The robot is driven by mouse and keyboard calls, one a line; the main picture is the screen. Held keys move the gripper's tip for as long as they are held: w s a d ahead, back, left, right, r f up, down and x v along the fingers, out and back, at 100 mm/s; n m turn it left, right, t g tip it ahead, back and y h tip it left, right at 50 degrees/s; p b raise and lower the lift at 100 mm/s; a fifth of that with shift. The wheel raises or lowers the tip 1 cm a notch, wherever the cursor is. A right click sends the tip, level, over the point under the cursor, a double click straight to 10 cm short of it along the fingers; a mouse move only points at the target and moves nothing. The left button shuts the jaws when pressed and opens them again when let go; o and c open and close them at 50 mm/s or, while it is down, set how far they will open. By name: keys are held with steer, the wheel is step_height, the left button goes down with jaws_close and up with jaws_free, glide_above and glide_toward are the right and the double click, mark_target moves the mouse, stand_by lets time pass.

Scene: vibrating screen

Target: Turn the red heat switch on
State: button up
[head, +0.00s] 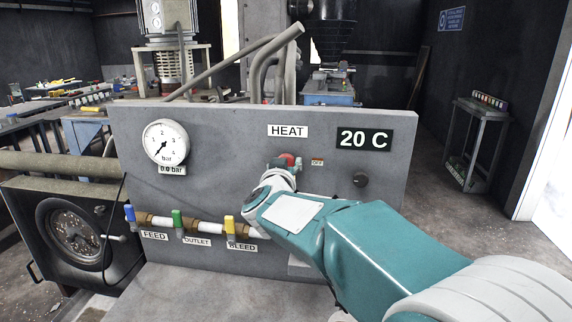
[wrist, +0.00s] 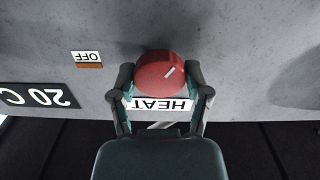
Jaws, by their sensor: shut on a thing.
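The red heat switch (wrist: 162,71) is a round knob with a pale mark on the grey panel (head: 230,130). In the head view the red switch (head: 291,159) shows just above my wrist, under the HEAT label (head: 288,131). My gripper (wrist: 160,92) has one finger on each side of the knob and is shut on it. In the head view my gripper (head: 284,165) is largely hidden by my wrist. A small OFF label (head: 317,161) is beside the switch. The display (head: 363,139) reads 20 C.
A pressure gauge (head: 166,142) is at the panel's upper left. Blue, green and yellow valve handles (head: 177,219) sit along a pipe at the lower left. Bent pipes (head: 240,62) rise behind the panel.

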steer(key=n, duration=0.6)
steer(key=shift+a+f, duration=0.1)
steer(key=shift+f, duration=0.3)
stand_by(0.3)
steer(key=o, duration=1.2)
steer(key=shift+c, duration=0.2)
steer(key=shift+r, duration=0.25)
steer(key=s+a, duration=0.2)
steer(key=s, duration=0.9)
steer(key=shift+s+a, duration=0.25)
steer(key=shift+s, duration=0.05)
